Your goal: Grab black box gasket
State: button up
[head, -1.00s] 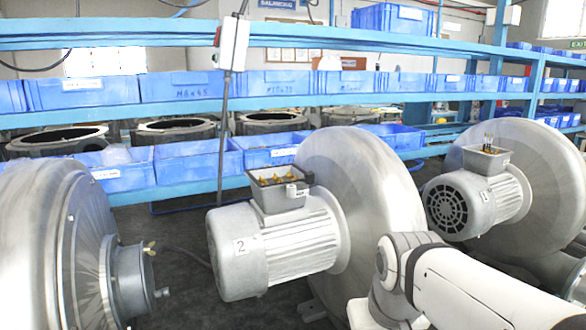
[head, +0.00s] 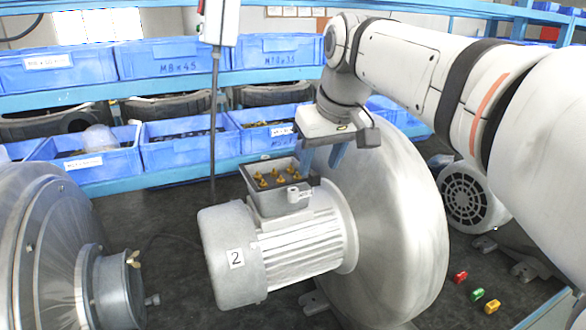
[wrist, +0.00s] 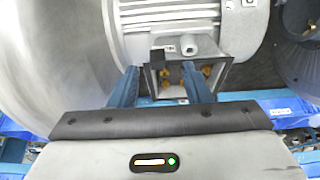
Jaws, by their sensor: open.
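A small black piece (head: 313,180), which may be the black box gasket, shows at the box's right rim. A black piece (wrist: 157,60) also shows at a box corner in the wrist view. I cannot make out the gasket's full outline. My gripper (head: 322,160) is open with its blue fingers pointing down, just behind and right of the box. In the wrist view, the fingers (wrist: 159,70) are spread either side of the black piece; contact cannot be told.
The large blower housing (head: 395,230) stands close right of the motor and below my arm. Another blower (head: 45,250) is at left. Blue bins (head: 185,142) line the rack behind. Small red (head: 460,277), green (head: 477,294) and yellow (head: 491,307) pieces lie at front right.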

aim_at(316, 175)
jog(key=x, duration=0.3)
jog(key=shift+w+d+f, duration=0.1)
jog(key=shift+w+f, duration=0.15)
grip_shut()
